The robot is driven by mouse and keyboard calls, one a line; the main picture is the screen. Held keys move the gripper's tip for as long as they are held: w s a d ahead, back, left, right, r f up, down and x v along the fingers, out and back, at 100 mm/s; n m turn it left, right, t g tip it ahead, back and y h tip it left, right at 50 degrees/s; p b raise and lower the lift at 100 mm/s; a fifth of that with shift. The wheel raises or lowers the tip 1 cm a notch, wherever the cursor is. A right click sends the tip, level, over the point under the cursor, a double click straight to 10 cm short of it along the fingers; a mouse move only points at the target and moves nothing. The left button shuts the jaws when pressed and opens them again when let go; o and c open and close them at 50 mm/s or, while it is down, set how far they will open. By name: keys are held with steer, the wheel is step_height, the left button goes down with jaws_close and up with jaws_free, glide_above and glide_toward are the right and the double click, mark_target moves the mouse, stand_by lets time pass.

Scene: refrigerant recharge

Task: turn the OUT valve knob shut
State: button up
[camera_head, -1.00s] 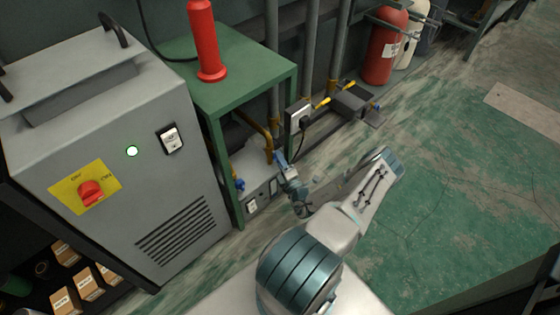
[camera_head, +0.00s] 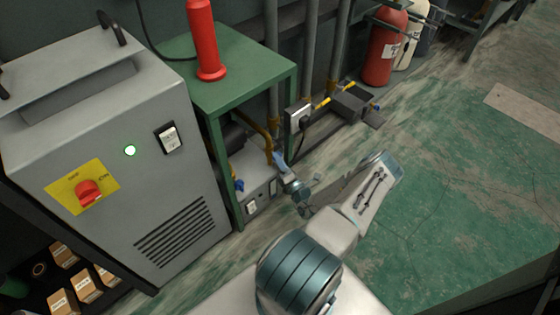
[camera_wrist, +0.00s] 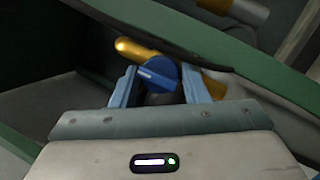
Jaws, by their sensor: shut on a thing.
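The blue valve knob (camera_wrist: 160,72) sits on a yellow pipe in the wrist view, with a pale mark on its face. My gripper (camera_wrist: 166,85) has its two blue fingers on either side of the knob and is shut on it. In the head view my gripper (camera_head: 281,160) reaches in at the right side of the green stand, by the yellow pipe (camera_head: 262,132). The knob it holds is hidden there. Another blue knob (camera_head: 239,185) shows lower left, on the grey unit under the stand. No OUT label is readable.
The green stand (camera_head: 240,85) carries a red cylinder (camera_head: 206,45); its edge crosses close above my gripper in the wrist view. A grey machine (camera_head: 110,150) with a red switch stands left. Pipes and a socket (camera_head: 299,115) are behind.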

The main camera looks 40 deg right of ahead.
steer(key=shift+f, duration=0.2)
steer(key=o, duration=0.9)
steer(key=shift+c, duration=0.2)
steer(key=shift+r, duration=0.1)
steer(key=d+p+v, duration=0.1)
steer(key=v, duration=0.6)
steer(key=shift+s+a+p, duration=0.3)
steer(key=shift+a+p, duration=0.05)
steer(key=shift+a, duration=0.05)
